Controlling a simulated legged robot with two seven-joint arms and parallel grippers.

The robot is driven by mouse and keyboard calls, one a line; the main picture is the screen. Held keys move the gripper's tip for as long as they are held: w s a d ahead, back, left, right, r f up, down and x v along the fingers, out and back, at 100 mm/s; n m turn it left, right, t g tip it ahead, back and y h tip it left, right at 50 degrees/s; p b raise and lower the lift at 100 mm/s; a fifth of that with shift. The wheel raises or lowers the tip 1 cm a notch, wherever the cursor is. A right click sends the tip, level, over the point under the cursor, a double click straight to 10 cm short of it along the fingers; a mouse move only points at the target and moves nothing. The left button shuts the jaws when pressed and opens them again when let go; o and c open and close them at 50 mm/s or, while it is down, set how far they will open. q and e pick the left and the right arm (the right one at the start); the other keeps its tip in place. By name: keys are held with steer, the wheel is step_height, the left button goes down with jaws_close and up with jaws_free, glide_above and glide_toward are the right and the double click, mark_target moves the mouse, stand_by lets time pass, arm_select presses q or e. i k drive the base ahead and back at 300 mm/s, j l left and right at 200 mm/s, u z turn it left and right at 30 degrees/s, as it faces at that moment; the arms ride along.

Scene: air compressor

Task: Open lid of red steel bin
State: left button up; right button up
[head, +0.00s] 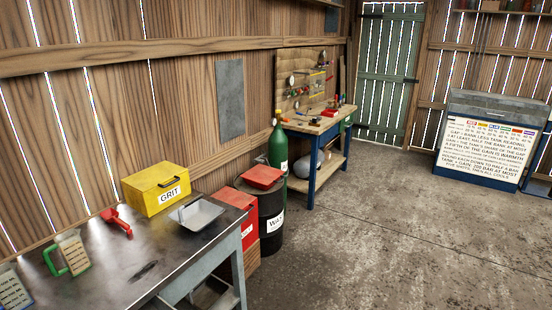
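A red box-shaped bin (236,199) with a pale label on its front stands on the far side of the dark-topped table, beside a black drum. Its top looks covered by a flat red surface, but it is small and I cannot make out a hinge or handle. The table edge hides part of its lower left side. A second red piece, tray-like or lid-like (262,176), lies on top of the black drum (271,213). I cannot tell which of the two red things is the steel bin. Neither of my grippers is in view.
A green bottle (278,148) and a workbench (313,128) stand beyond the drum. The concrete floor (370,230) at right is clear.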

mark_target(232, 197)
steer(key=i+l+z, duration=0.2)
steer(key=i+z, duration=0.25)
steer(key=i, duration=0.25)
steer(key=i+z, duration=0.45)
steer(key=i, duration=0.25)
steer(key=i+u, duration=0.45)
steer(key=i+l+u, duration=0.1)
steer(key=i+u, duration=0.3)
steer(key=i+l+u, duration=0.25)
steer(key=u, duration=0.2)
steer(key=i+l+u, duration=0.1)
steer(key=i+u, duration=0.2)
steer(key=u, duration=0.15)
steer(key=i+l+u, duration=0.2)
steer(key=u, duration=0.3)
steer(key=i+l+u, duration=0.25)
steer(key=u, duration=0.2)
steer(key=i+l+u, duration=0.15)
steer(key=l+u, duration=0.3)
